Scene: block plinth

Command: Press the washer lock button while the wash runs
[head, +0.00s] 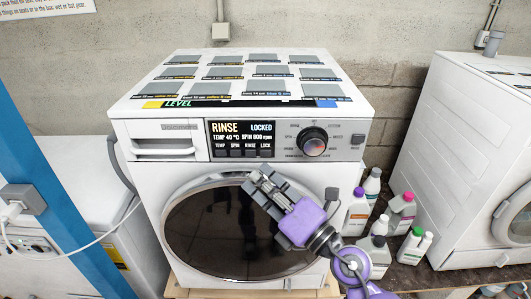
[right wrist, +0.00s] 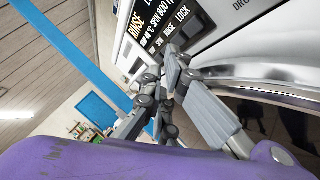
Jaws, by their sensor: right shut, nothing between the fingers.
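The white washer (head: 240,120) stands in the middle of the head view. Its dark display panel (head: 240,139) reads RINSE, LOCKED, TEMP 40 °C and SPIN 800 rpm. Below are labels TEMP, SPIN, RINSE and LOCK. The lock button (head: 265,152) is at the panel's right end. My right gripper (head: 258,176) is shut and empty in front of the washer, with its fingertips just below the lock button. In the right wrist view the fingertips (right wrist: 174,62) show close below the LOCK label (right wrist: 183,14); I cannot tell whether they touch. My left gripper is not in view.
The round door (head: 215,235) is behind my right gripper. A dial (head: 313,142) is right of the panel. Several bottles (head: 401,208) stand to the right, beside another white machine (head: 465,150). A blue post (head: 55,165) and a white cable are at the left.

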